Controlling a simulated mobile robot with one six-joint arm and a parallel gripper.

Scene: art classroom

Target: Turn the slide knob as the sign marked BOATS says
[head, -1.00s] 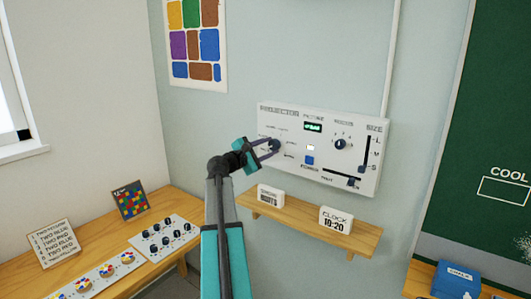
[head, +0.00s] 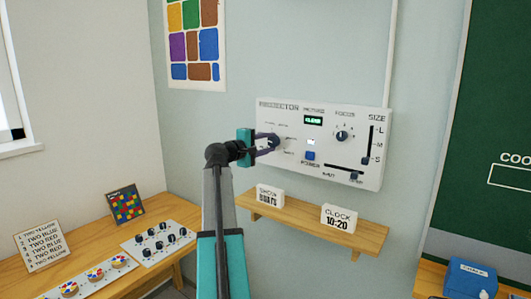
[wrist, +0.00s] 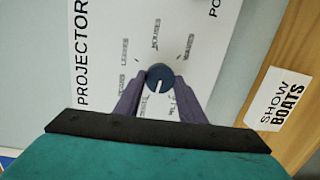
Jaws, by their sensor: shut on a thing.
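The slide knob (wrist: 160,73) is a dark blue round knob on the white projector panel (head: 372,105). In the wrist view its white line points down, toward small labels partly hidden by the fingers. Leaves, houses and waves can be made out among the labels. My gripper (wrist: 160,82) is shut on the knob, one purple finger on each side.
The panel also has a green display (head: 313,120), a focus knob (head: 342,136), a blue power button (head: 310,156) and sliders. A bench with knob boards (head: 158,243) is at left.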

